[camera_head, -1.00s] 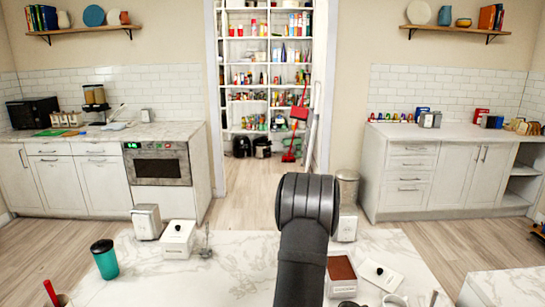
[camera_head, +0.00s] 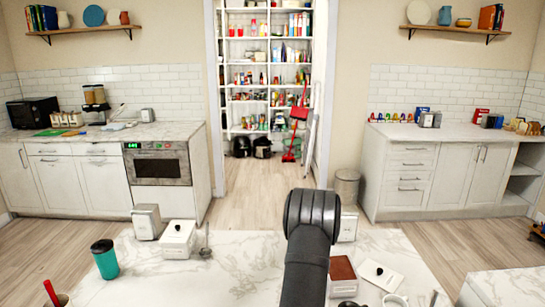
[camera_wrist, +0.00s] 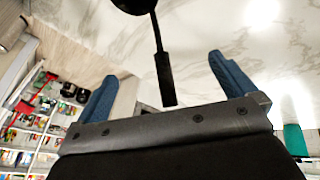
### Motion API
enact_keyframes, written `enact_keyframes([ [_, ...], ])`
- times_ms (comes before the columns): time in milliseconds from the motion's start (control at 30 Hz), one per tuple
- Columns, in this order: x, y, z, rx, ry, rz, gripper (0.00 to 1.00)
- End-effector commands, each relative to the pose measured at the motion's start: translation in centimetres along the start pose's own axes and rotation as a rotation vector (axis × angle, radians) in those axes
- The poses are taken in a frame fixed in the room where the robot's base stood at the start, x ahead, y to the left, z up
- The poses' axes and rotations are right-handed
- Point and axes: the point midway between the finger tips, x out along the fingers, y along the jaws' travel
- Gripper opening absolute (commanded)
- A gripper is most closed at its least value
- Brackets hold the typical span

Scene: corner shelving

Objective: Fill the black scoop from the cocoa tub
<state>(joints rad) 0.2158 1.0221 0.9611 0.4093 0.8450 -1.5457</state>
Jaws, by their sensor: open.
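The cocoa tub (camera_head: 342,287) is a white box of brown powder, open at the top, at the right front of the marble table. Its likely lid (camera_head: 380,274), white with a dark knob, lies to its right. A black scoop (camera_wrist: 165,75) shows in the wrist view, its bowl cut off by the top edge and its handle pointing between my fingers. A dark round piece at the bottom edge of the head view (camera_head: 348,303) may be its bowl. My gripper (camera_wrist: 163,68) is open, blue fingers either side of the handle, apart from it. My arm hides the gripper in the head view.
A teal cup (camera_head: 105,260), a white lidded box (camera_head: 178,240) and a metal dispenser (camera_head: 147,222) stand on the table's left. A red-handled item in a cup (camera_head: 55,297) is at the front left. The middle left of the table is clear.

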Motion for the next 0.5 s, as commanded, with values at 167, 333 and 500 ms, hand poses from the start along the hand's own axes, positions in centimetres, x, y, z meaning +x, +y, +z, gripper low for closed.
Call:
enact_keyframes([
  [167,0.0,0.0,-0.3,0.001,0.000,0.002,0.82],
  [333,-0.2,0.2,-3.3,-0.026,-0.012,0.007,0.49],
  [500,-2.5,1.1,-5.1,-0.201,-0.104,-0.094,0.36],
])
